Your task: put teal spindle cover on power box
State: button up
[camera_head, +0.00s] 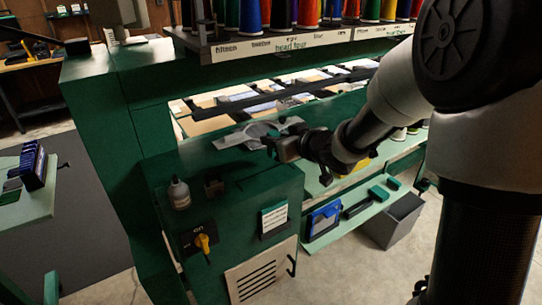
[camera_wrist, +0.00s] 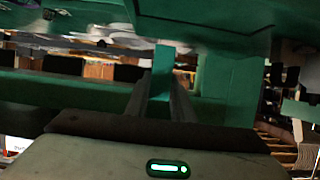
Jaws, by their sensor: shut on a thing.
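The power box is the green cabinet (camera_head: 235,195) in the lower middle of the head view, with a yellow rotary switch (camera_head: 203,242) and a vent on its front. My gripper (camera_head: 272,147) is above the back right part of its top. In the wrist view my gripper (camera_wrist: 163,88) is shut on a flat teal piece (camera_wrist: 162,58), which looks like the teal spindle cover. The cover sticks up between the fingers, with its lower part hidden by them. In the head view I cannot make the cover out clearly.
Crumpled grey cloth (camera_head: 245,134) lies behind, close to my gripper. A thread rack (camera_head: 290,40) hangs above. A lower shelf (camera_head: 350,217) holds a blue case. The box top's front right looks clear.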

jog(key=shift+f+b, duration=0.4)
jog(key=shift+f, duration=1.35)
jog(key=shift+f, duration=0.15)
jog(key=o, duration=1)
